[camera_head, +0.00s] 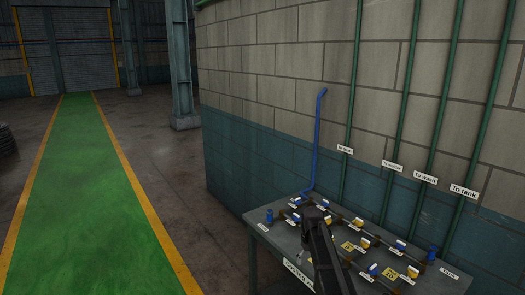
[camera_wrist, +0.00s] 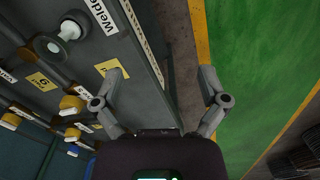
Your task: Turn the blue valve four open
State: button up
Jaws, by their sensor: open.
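Several blue valve handles stand on the bench in the head view, among them one near the middle front (camera_head: 373,269) and one at the right (camera_head: 400,245). Their labels are too small to read, so I cannot tell which is valve four. My gripper (camera_wrist: 161,72) is open and empty in the wrist view, its two fingers spread wide over the bench's edge and the floor. My arm hides part of the bench in the head view.
Yellow handles (camera_head: 412,272) stand among the blue ones; some show in the wrist view (camera_wrist: 72,104). The bench (camera_head: 262,234) stands against a brick wall (camera_head: 265,150) with green pipes and a blue pipe (camera_head: 317,130). A green walkway (camera_head: 85,215) is clear at left.

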jog(key=s+f+m+b, duration=0.2)
jog(key=s, duration=1)
jog(key=s+f+m+b, duration=0.2)
jog(key=s+f, duration=0.1)
jog(key=s, duration=0.9)
jog(key=shift+s+f+b, duration=0.2)
jog(key=shift+s+b, duration=0.1)
jog(key=shift+b, duration=0.05)
jog(key=shift+w, duration=0.1)
dwell(0.5)
